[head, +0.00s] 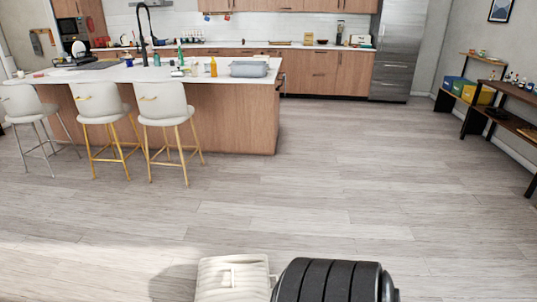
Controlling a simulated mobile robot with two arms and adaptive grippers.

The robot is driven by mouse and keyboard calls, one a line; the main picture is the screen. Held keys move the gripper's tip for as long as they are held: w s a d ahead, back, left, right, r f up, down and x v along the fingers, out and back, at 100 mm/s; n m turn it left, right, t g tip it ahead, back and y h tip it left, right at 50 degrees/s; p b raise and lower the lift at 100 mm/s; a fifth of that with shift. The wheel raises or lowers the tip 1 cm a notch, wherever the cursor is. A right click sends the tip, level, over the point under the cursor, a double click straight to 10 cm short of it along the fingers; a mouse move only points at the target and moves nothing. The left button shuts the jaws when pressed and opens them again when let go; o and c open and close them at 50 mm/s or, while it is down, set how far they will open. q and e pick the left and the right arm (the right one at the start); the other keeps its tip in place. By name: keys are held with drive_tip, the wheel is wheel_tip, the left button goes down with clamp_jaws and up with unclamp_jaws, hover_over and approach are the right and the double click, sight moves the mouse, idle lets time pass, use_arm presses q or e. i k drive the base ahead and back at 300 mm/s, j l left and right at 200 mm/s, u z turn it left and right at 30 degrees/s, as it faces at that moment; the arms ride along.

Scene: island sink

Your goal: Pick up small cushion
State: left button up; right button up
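I cannot make out a small cushion anywhere in the head view. The seats of the white stools at the island look like hard shells, and no separate cushion shows on them. Neither my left gripper nor my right gripper can be made out in this view.
A kitchen island (240,118) with a white top holds bottles, a grey tub (249,69) and a black tap. White stools (165,103) stand at its near side. A steel fridge (400,50) is at the back. Dark shelves (512,92) line the right wall. The wood floor (340,195) is open.

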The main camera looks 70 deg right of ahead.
sight(244, 277)
drive_tip(key=l+z, duration=0.1)
drive_tip(key=z, duration=1.8)
